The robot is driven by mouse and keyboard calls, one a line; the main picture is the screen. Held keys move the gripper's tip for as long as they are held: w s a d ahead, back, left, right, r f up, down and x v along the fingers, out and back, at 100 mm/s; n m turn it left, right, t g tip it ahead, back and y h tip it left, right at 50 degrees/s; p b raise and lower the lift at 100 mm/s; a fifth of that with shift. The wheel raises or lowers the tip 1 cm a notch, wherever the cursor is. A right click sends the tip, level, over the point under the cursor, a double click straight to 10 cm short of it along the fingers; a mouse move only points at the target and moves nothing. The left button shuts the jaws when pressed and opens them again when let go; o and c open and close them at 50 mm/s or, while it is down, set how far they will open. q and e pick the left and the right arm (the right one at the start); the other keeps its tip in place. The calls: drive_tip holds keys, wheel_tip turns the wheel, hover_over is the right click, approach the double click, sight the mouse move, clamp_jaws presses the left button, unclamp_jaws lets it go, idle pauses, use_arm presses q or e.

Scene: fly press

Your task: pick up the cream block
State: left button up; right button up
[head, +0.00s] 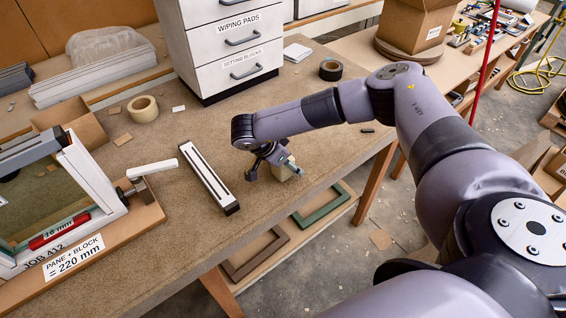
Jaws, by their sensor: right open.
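The cream block (282,174) sits on the brown workbench near its right edge. It is small, and part of it is hidden behind my right gripper. My right gripper (274,174) is open and points down at the block, with one finger to its left and the other at its right. I cannot tell whether the fingers touch the block. My left gripper is not in view.
A long white and black bar (209,178) lies just left of the gripper. A framed fixture (92,185) with a white handle stands at the left. The bench edge drops off at right.

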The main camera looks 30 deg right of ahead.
drive_tip(key=c, duration=1.4)
drive_tip(key=shift+r, duration=0.1)
